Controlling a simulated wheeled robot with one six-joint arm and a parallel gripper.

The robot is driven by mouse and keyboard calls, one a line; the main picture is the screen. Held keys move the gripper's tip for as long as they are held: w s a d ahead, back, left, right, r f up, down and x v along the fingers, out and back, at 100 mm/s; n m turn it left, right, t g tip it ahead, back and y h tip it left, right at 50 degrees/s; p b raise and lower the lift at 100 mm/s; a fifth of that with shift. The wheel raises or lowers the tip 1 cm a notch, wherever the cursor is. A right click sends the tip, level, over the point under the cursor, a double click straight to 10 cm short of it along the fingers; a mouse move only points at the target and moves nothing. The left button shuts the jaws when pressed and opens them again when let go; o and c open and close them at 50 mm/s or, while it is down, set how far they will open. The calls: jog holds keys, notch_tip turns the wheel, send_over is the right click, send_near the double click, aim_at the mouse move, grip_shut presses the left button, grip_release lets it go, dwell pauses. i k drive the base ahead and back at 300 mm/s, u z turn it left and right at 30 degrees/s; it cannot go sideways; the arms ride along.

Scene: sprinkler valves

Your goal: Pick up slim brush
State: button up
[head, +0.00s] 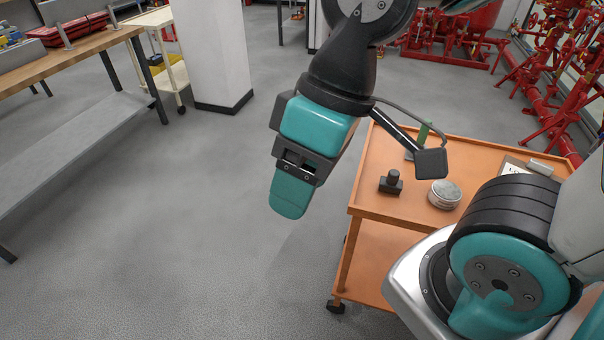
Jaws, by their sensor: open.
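I cannot make out a slim brush for certain in the head view. A narrow green upright piece (423,133) shows at the far left part of the orange cart, partly hidden behind my arm's camera bracket; I cannot tell what it is. My gripper (291,194) hangs over the grey floor, left of the cart and apart from it. It points down, with a teal fingertip showing, and nothing is seen in it. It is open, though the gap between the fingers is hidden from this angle.
The orange cart (370,206) holds a small black knobbed block (391,182), a round tin (445,194) and a white sheet (515,168). A wooden workbench (75,52) and white pillar (212,50) stand left. Red valve piping (540,75) fills the back right. Floor between is clear.

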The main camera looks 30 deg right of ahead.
aim_at(421, 138)
jog(key=z, duration=0.3)
jog(key=k, duration=0.85)
jog(key=z, duration=1)
jog(key=i, duration=0.5)
